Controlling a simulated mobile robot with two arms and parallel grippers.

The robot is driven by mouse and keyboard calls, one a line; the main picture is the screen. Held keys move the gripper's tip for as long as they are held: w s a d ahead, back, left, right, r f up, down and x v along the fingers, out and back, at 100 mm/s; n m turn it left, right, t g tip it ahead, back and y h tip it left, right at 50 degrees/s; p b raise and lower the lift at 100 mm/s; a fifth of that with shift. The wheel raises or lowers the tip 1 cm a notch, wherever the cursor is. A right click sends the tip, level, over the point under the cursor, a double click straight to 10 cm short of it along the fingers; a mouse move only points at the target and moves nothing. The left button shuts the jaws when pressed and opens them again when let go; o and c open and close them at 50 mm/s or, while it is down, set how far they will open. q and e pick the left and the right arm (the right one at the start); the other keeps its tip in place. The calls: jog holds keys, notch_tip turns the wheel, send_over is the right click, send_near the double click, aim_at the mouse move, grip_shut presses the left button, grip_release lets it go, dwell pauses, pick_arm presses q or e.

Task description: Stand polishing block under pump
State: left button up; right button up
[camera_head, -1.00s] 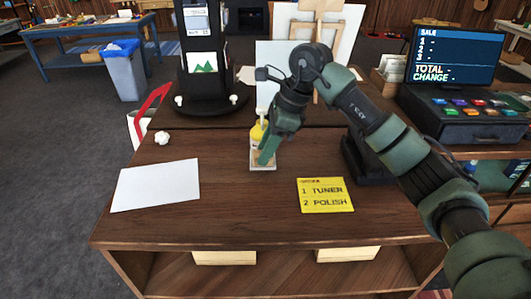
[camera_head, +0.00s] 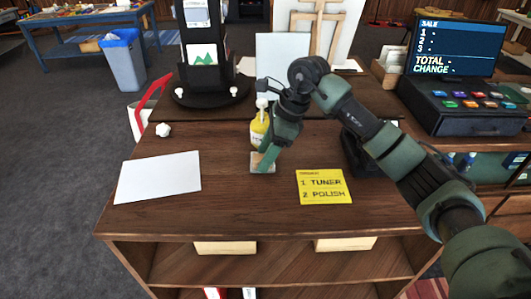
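The yellow pump bottle (camera_head: 258,130) with a white pump top stands on the wooden counter, partly behind my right gripper. A small pale tan block (camera_head: 260,164), which looks like the polishing block, is on the counter just in front of the bottle. My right gripper (camera_head: 267,162) points down at the block, with a green finger in front of its right part. Whether the finger touches the block, and whether the gripper is open or shut, I cannot tell. My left gripper is not in view.
A white sheet (camera_head: 158,177) lies on the left of the counter (camera_head: 240,215), a yellow note (camera_head: 323,187) right of the block. A register (camera_head: 470,105) stands at the right.

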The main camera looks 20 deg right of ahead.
jog(key=shift+r, duration=0.2)
jog(key=shift+d+r, duration=0.1)
jog(key=shift+r, duration=0.2)
jog(key=b+v, duration=0.2)
jog(key=v, duration=0.9)
jog(key=shift+b, duration=0.3)
